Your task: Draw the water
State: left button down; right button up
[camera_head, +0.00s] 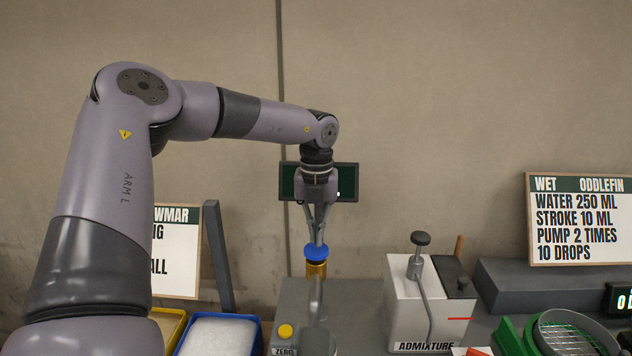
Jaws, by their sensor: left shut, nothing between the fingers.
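My left gripper (318,238) is shut and empty, pointing down with its fingertips at a blue knob (316,254). I cannot tell whether they touch it. The knob sits on a brass stem (316,269), above a grey metal spout (316,300). Behind my left wrist is a dark green display (346,182), its reading mostly hidden. The sign (581,220) at the right reads WET ODDLEFIN, WATER 250 ML, STROKE 10 ML, PUMP 2 TIMES, 10 DROPS. My right gripper is not in view.
A yellow button (285,331) marked ZERO is at the bottom centre. A white ADMIXTURE dispenser (405,310) with a black-topped pump stands right of the spout. A blue bin (258,338) of white material and a yellow bin are lower left. A green-framed sieve (513,338) is lower right.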

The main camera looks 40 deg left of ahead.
aim_at(316, 248)
pick_arm(q)
jog(key=shift+f, duration=0.15)
dwell(0.3)
jog(key=shift+f+b, duration=1.45)
jog(key=shift+r, duration=0.1)
dwell(1.3)
dwell(1.5)
dwell(1.8)
jog(key=shift+r+p, duration=0.85)
jog(key=shift+r, duration=0.65)
